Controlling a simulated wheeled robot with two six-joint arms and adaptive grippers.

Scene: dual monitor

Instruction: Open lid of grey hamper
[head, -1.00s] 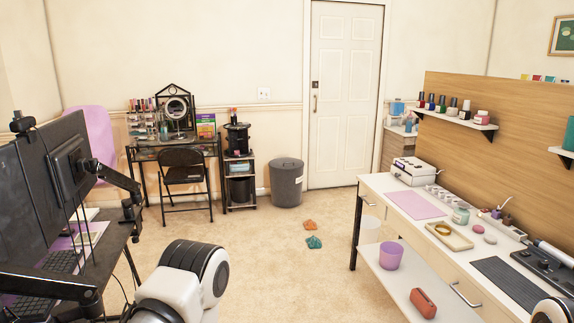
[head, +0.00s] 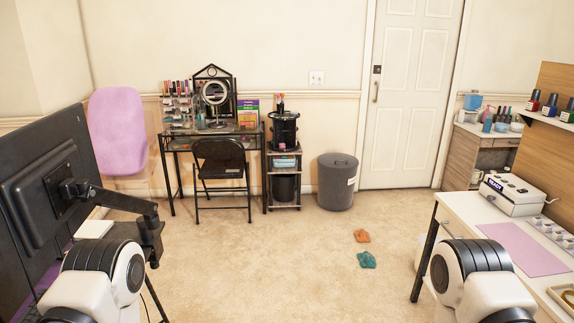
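The grey hamper (head: 337,184) stands on the carpet against the back wall, left of the white door. It is a round, upright bin with a small pale label on its right side. Its lid (head: 338,160) looks closed on top. Parts of my two arms show at the bottom left and bottom right, far from the hamper. Neither gripper is in view.
A shelf rack (head: 285,170) stands left of the hamper, beside a black chair (head: 221,170). An orange cloth (head: 361,236) and a teal cloth (head: 367,259) lie on the floor. Desks with monitors (head: 50,195) and a white table (head: 455,212) flank the open carpet.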

